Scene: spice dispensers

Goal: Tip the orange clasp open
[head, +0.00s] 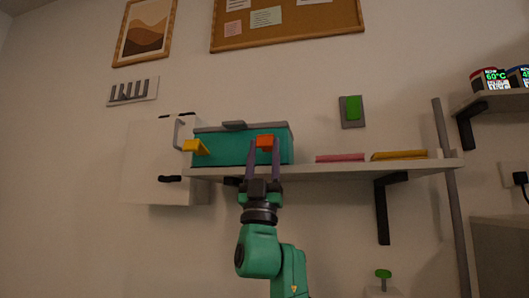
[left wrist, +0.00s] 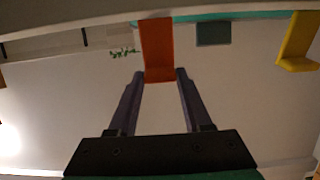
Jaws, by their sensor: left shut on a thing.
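A teal box (head: 218,150) with a grey lid (head: 210,129) stands on the shelf. The orange clasp (head: 265,142) is on its front near the right end. A yellow clasp (head: 195,147) sticks out at its left end. My left gripper (head: 264,150) reaches up from below, its two dark fingers on either side of the orange clasp. In the left wrist view the orange clasp (left wrist: 157,50) hangs between the fingertips of my left gripper (left wrist: 160,74), which is shut on its end. The yellow clasp (left wrist: 298,40) is apart at the right. My right gripper is not in view.
The shelf (head: 340,168) carries a pink flat item (head: 340,157) and a yellow one (head: 399,155) to the right of the box. A white cabinet (head: 150,170) with a handle is at the left. Dark brackets (head: 382,210) sit under the shelf.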

